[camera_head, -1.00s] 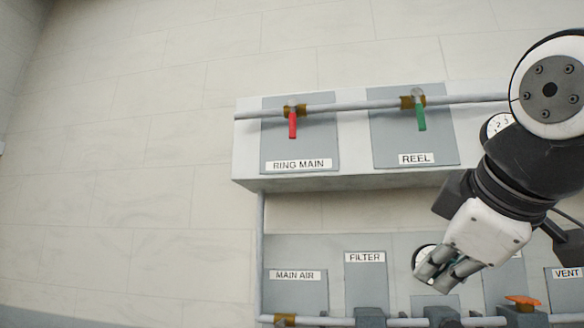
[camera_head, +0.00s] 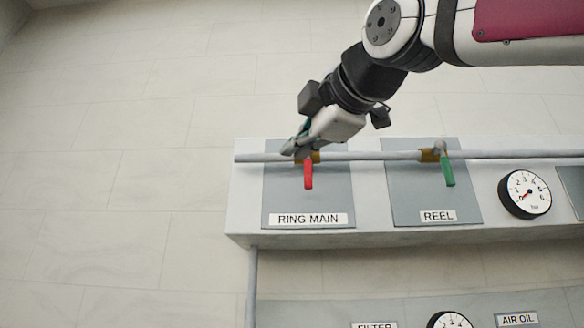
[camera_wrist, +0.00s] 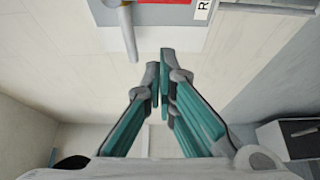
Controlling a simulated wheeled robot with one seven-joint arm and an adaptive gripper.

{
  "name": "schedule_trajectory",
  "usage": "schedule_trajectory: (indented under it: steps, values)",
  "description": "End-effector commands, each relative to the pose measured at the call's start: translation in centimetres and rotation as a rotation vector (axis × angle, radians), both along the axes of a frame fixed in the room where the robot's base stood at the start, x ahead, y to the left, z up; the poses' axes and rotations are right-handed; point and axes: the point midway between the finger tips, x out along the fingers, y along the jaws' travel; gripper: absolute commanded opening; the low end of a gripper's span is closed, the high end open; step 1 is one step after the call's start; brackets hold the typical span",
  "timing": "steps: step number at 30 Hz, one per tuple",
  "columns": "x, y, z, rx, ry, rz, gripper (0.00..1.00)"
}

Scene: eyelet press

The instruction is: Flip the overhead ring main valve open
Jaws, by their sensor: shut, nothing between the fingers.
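The ring main valve has a red lever (camera_head: 308,174) that hangs straight down from a brass body (camera_head: 314,157) on the grey overhead pipe, above the RING MAIN label (camera_head: 308,219). My gripper (camera_head: 291,150) is at the pipe just left of the valve's top, its fingers shut and empty. It covers part of the valve body. In the wrist view my fingertips (camera_wrist: 159,66) are close together, with the red lever (camera_wrist: 165,2) at the top edge and the pipe's end (camera_wrist: 131,40) to their left. I cannot tell whether the fingers touch the pipe or valve.
The REEL valve's green lever (camera_head: 447,171) hangs down to the right on the same pipe (camera_head: 380,155). A round gauge (camera_head: 525,194) is further right. Another gauge (camera_head: 450,321) and more labelled plates are below. The wall (camera_head: 150,130) left of the panel is bare.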

Motion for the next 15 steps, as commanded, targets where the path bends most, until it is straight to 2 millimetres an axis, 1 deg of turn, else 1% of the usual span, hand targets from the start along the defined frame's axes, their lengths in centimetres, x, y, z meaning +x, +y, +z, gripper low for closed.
schedule_trajectory:
  steps: [4, 7, 10, 15]
  values:
    - [0.3, 0.2, 0.0, 0.0, 0.002, 0.0, 0.0]
    - [1.2, 0.6, 0.0, 0.0, 0.003, 0.001, 0.0]
    - [2.5, 1.4, 0.0, -0.002, 0.004, 0.001, 0.0]
    - [5.5, 2.8, -0.1, -0.001, 0.004, 0.0, 0.0]
